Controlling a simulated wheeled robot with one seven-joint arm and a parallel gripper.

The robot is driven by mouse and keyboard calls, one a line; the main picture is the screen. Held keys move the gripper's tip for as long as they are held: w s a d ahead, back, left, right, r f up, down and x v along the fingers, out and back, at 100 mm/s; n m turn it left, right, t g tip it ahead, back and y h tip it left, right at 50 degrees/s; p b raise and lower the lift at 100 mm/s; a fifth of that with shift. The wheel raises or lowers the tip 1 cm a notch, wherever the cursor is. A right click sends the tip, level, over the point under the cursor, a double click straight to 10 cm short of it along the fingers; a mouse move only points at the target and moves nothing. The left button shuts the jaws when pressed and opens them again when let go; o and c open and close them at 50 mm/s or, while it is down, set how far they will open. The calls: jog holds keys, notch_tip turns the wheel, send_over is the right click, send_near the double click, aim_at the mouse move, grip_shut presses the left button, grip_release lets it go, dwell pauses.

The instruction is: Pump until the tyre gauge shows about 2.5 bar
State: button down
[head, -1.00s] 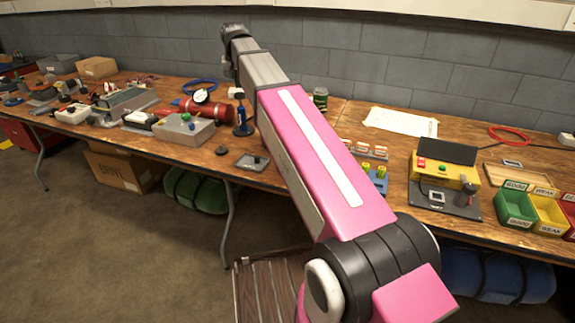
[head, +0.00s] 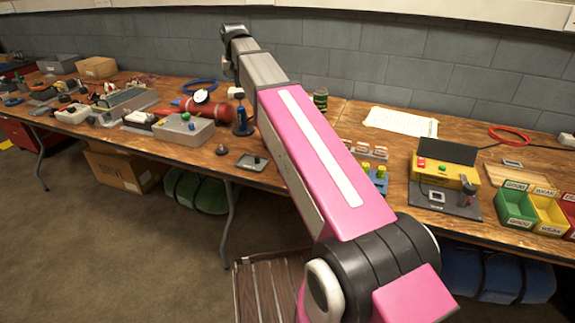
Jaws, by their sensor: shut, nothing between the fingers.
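A red cylinder (head: 213,110) lies on the long bench with a round white gauge (head: 201,96) on top. The gauge's needle and numbers are too small to read. A dark blue upright pump (head: 242,124) stands just right of the cylinder on a wide base. My arm reaches over the bench, and its far end bends down behind my own forearm. My gripper (head: 238,90) is small and partly hidden there, shut and empty, close above the pump's top. I cannot tell whether it touches the pump.
A small grey tray (head: 252,161) lies at the bench's front edge. A green jar (head: 320,98) is behind my arm. A yellow tester (head: 446,172) and coloured bins (head: 517,207) stand at right.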

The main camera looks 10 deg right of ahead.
aim_at(240, 94)
jog(key=shift+f, duration=0.15)
jog(key=shift+f, duration=2.05)
jog(key=shift+r, duration=1.7)
